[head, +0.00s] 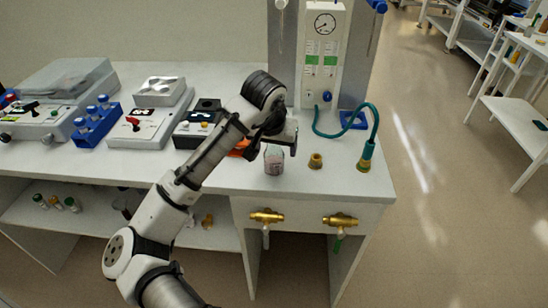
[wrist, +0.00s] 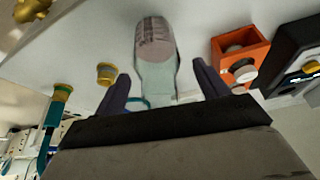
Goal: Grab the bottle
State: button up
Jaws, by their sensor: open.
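The bottle (head: 274,160) is small and clear with a pinkish-grey content or label, and stands upright on the white bench near its front edge. In the wrist view the bottle (wrist: 155,48) lies ahead of my gripper, its pale neck end reaching toward the space between the fingers. My gripper (wrist: 160,82) is open, with one dark finger on either side of the bottle's neck end and visible gaps to both. In the head view my gripper (head: 277,138) is just above and behind the bottle, its fingers mostly hidden by the wrist.
A small brass fitting (head: 316,161) and a teal hose (head: 366,152) are right of the bottle. An orange box (wrist: 240,55) stands close by on the other side. Stirrer devices (head: 150,122) and a blue rack (head: 97,122) are further left. Brass valves (head: 267,216) project below the bench edge.

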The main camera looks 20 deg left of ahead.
jog(key=c, duration=1.1)
jog(key=shift+r, duration=0.2)
notch_tip(320, 180, up, 20)
jog(key=shift+f+b, duration=0.25)
jog(key=shift+b, duration=0.5)
